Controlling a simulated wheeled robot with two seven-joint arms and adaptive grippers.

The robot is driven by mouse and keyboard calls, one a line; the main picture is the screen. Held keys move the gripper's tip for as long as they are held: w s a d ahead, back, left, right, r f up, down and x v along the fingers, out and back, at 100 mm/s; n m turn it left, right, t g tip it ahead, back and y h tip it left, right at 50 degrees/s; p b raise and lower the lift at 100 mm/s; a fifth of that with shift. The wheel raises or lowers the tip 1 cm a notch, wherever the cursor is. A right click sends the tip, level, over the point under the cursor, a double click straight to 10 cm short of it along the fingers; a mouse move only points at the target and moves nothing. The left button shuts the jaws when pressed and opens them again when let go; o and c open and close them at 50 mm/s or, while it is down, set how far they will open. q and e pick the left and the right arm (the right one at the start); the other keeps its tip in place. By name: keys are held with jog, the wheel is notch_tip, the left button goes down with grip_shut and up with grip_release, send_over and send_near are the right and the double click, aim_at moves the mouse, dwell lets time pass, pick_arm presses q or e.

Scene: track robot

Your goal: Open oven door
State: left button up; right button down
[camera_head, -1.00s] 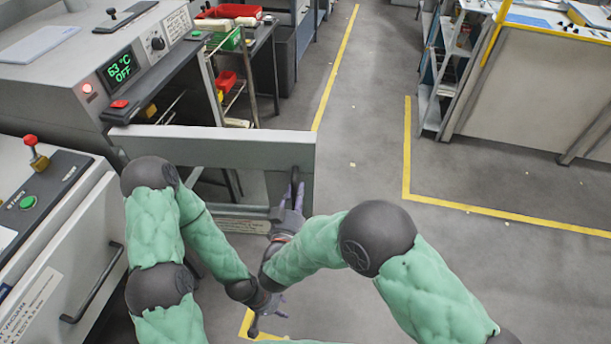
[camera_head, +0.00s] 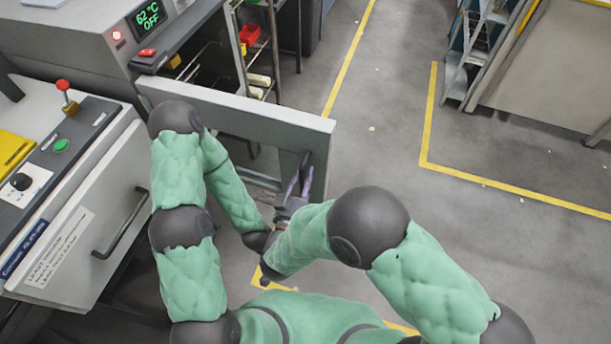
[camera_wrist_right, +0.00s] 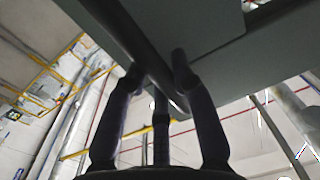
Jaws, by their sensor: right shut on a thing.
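The oven (camera_head: 85,40) is at the upper left, with a green display reading 62 °C OFF. Its grey door (camera_head: 235,112) stands swung out from the oven front, so the opening shows behind it. My right gripper (camera_head: 300,178) is at the door's outer end. My left gripper (camera_head: 267,272) hangs low in the middle, apart from the door. My right forearm partly hides it, and its fingers cannot be made out.
A white machine (camera_head: 75,225) with a handle and a red-topped lever stands at the left, close to my left arm. A rack (camera_head: 262,80) with red bins is beyond the door. Yellow lines (camera_head: 428,120) mark the floor. The floor right of the door is clear.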

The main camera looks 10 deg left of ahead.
jog(key=c, duration=1)
grip_release()
jog(key=shift+r, duration=0.1)
notch_tip(320, 180, up, 10)
jog(key=shift+f, duration=0.1)
